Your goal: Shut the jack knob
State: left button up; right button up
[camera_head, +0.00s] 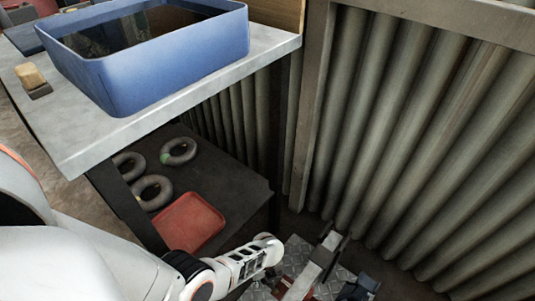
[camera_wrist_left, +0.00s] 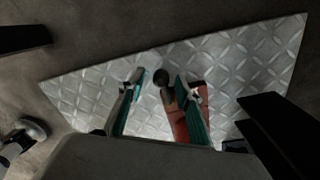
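The jack shows in part at the bottom of the head view, with a grey metal bar (camera_head: 318,266) and a red body low down on a tread-plate sheet. In the left wrist view, a small dark round knob (camera_wrist_left: 161,77) sits by the red jack body (camera_wrist_left: 178,122). My left gripper (camera_wrist_left: 160,86) is open, with its teal-padded fingers on either side of the knob in this view; I cannot tell whether either finger touches it. In the head view my left arm reaches down to the jack, and the fingertips are hard to make out. My right gripper is not in view.
A grey bench (camera_head: 215,75) carries a blue tub (camera_head: 165,65) and a brush-like block (camera_head: 32,78). Below it, a dark shelf (camera_head: 225,170) holds grey rings (camera_head: 152,191) and a red tray (camera_head: 190,222). A corrugated wall (camera_head: 420,140) stands behind the jack. The tread plate (camera_wrist_left: 245,60) lies underneath.

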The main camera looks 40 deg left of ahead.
pick_arm(q)
jog(key=shift+w+f, duration=0.1)
jog(key=shift+w, duration=0.05)
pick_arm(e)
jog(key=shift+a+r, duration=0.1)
pick_arm(q)
grip_shut()
